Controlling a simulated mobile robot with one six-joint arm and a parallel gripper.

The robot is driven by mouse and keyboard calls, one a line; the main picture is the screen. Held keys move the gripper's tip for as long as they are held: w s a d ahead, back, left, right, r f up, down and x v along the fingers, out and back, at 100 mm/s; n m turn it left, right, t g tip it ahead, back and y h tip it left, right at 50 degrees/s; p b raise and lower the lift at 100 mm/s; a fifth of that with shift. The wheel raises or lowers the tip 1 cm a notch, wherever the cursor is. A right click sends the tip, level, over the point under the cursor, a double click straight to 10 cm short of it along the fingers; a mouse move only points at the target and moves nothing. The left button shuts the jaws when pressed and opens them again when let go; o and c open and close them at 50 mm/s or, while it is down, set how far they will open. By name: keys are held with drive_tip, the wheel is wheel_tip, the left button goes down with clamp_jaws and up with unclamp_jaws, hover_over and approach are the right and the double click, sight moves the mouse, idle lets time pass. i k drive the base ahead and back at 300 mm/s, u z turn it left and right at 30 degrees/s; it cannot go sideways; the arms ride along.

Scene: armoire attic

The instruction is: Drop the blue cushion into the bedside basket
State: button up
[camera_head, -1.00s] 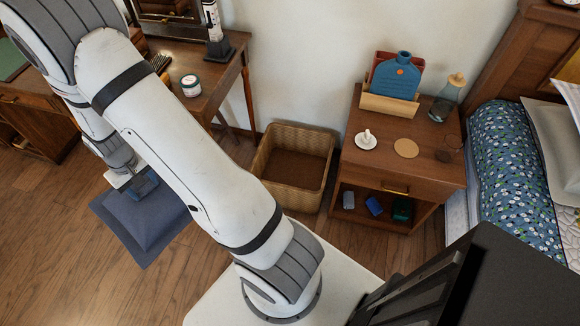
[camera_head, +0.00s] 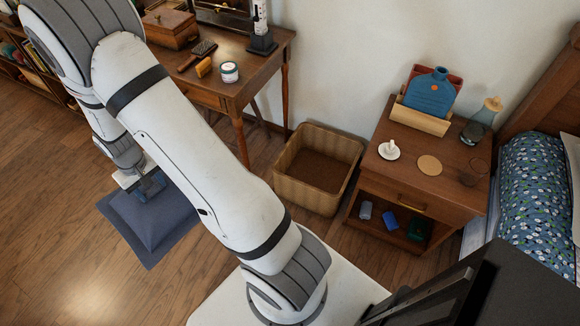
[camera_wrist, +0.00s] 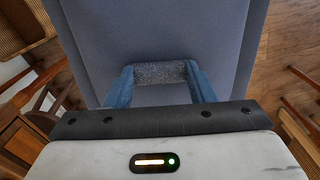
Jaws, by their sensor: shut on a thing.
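The blue cushion (camera_head: 150,220) hangs from my gripper (camera_head: 150,186) at the left of the head view, over the wooden floor. In the wrist view the cushion (camera_wrist: 160,30) fills the upper middle, and my gripper (camera_wrist: 160,85) is shut on it, with a finger at each side of a pinched part. The bedside basket (camera_head: 290,185) is woven, tan and open at the top. It stands on the floor between the desk and the nightstand, right of the cushion and apart from it. Its dark inside looks empty. My arm hides part of the cushion's right side.
The desk (camera_head: 250,80) stands behind my arm. The bed (camera_head: 535,190) is at the right. Floor is clear at the lower left.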

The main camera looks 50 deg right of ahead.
sight(320, 179)
drive_tip(key=u, duration=0.1)
drive_tip(key=i, duration=0.25)
drive_tip(key=u, duration=1.8)
drive_tip(key=k, duration=0.5)
drive_tip(key=u, duration=1.3)
drive_tip(key=i, duration=0.15)
drive_tip(key=z, duration=4.15)
drive_tip(key=k, duration=0.4)
drive_tip(key=z, duration=1)
